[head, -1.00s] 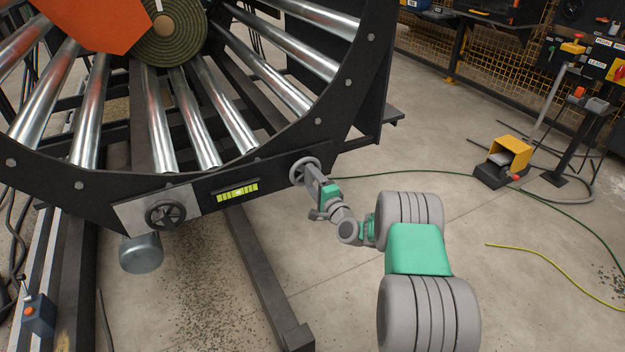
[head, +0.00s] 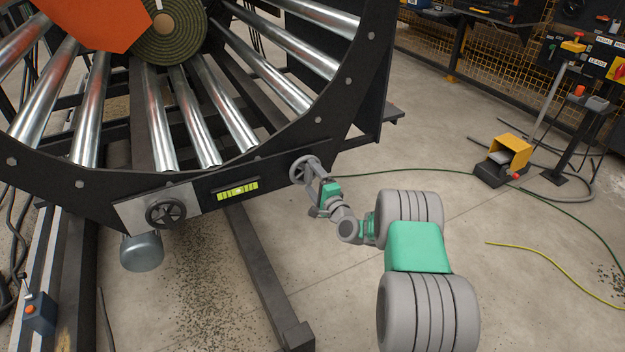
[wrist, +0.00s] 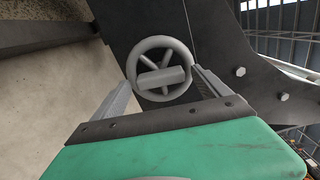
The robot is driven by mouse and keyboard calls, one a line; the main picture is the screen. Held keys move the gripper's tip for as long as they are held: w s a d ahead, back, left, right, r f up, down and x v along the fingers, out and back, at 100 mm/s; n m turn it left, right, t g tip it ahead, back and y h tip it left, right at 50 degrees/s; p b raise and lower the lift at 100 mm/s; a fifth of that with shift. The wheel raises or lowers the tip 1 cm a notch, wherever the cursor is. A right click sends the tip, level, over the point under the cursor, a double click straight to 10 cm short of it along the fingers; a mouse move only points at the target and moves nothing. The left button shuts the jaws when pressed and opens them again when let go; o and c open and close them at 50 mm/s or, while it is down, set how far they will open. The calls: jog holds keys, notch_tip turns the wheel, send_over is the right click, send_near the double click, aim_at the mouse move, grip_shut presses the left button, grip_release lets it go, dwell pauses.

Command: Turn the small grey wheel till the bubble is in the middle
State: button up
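The small grey wheel (head: 305,170) is on the dark frame, right of the level; it also shows in the wrist view (wrist: 136,62) with its spokes and a block across its middle. My gripper (head: 314,181) is at the wheel's front. In the wrist view my gripper (wrist: 161,78) has its fingers apart, one on each side of the wheel's lower half, with no clear contact. The yellow-green level (head: 238,191) is on the frame's front face. A pale spot, apparently the bubble, shows near its middle, too small to place exactly.
A darker handwheel (head: 166,214) sits on a pale plate (head: 130,212) left of the level. Steel rollers (head: 157,120) and a turf roll (head: 180,38) are above. A yellow foot pedal (head: 508,152) and a green cable (head: 430,172) lie on the floor at right.

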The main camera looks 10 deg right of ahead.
jog(key=shift+s, duration=0.1)
jog(key=p+v, duration=0.1)
jog(key=v, duration=0.6)
jog(key=shift+s, duration=0.25)
jog(key=shift+d, duration=0.1)
jog(key=s+a+r+n+g+y+p, duration=0.1)
jog(key=a+r+n+g+p, duration=0.1)
jog(key=a+r+n+p, duration=0.3)
jog(key=a+r+n+g+y+p, duration=0.1)
jog(key=r+p, duration=0.2)
jog(key=r, duration=0.4)
jog(key=s+a+r+n+g+y+p, duration=0.1)
jog(key=a+r+n+g+p, duration=0.15)
jog(key=r+p, duration=0.2)
jog(key=s+a+r+n+g+h+p, duration=0.2)
jog(key=s+r+n+g+p, duration=0.25)
jog(key=s+r+p, duration=0.55)
jog(key=s+d+r+n+g+h+p, duration=0.1)
jog(key=s+d+r+g+h+p, duration=0.1)
jog(key=s+r, duration=0.6)
jog(key=s+d+r+n+g+h+p, duration=0.2)
jog(key=s+r+p, duration=0.5)
jog(key=s, duration=0.7)
jog(key=shift+s+d+r+h, duration=0.25)
jog(key=shift+d+r+h, duration=0.55)
jog(key=shift+d+r, duration=0.25)
